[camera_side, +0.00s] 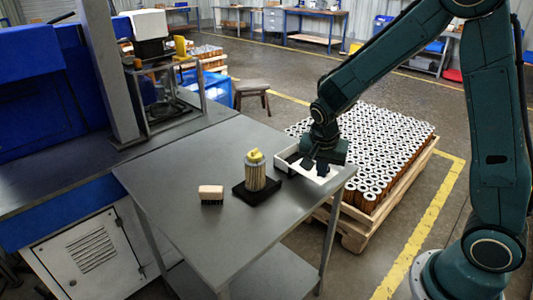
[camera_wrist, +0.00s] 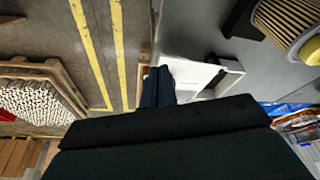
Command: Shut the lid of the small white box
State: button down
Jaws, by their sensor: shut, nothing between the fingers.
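The small white box (camera_side: 281,164) stands near the right edge of the grey table, below my gripper. In the wrist view a flat white panel, apparently its lid (camera_wrist: 190,73), covers the part of the box nearest my fingers. A dark gap with a pale rim (camera_wrist: 232,80) shows to the right of that panel. I cannot tell the lid's exact angle. My gripper (camera_side: 314,167) is shut and empty, with its dark fingers over the right part of the box. In the wrist view the fingertips (camera_wrist: 158,72) are beside the white panel's left edge; contact is unclear.
A pleated filter cartridge (camera_side: 255,174) with a yellow top stands on a black base (camera_side: 240,190) left of the box. A wooden-backed brush (camera_side: 211,192) lies farther left. A pallet of many cartridges (camera_side: 385,150) stands beyond the table's right edge. The front tabletop is clear.

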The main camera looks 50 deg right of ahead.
aim_at(323, 181)
jog(key=d+f, duration=0.1)
jog(key=w+d+f, duration=0.1)
jog(key=shift+d+f, duration=0.25)
jog(key=shift+d, duration=0.1)
jog(key=shift+w+d+f, duration=0.15)
jog(key=shift+w+d, duration=0.3)
jog(key=shift+d, duration=0.35)
jog(key=shift+d, duration=0.25)
jog(key=shift+w+d+n+t+y, duration=0.15)
jog(key=shift+d+n+t+y, duration=0.25)
jog(key=shift+d+n, duration=1.25)
jog(key=shift+w+d+n+t+y, duration=0.15)
jog(key=shift+w+d+n+y, duration=0.55)
jog(key=shift+w+d+n, duration=1.25)
jog(key=shift+w+d+n+t+y, duration=0.2)
jog(key=shift+w+d+n+y, duration=0.7)
jog(key=shift+w+n, duration=1.95)
jog(key=shift+w+d+n+t+y, duration=0.15)
jog(key=shift+w+d+n+y, duration=0.35)
jog(key=shift+w+d+n, duration=1.9)
jog(key=shift+s+a+n, duration=0.75)
jog(key=shift+s, duration=0.1)
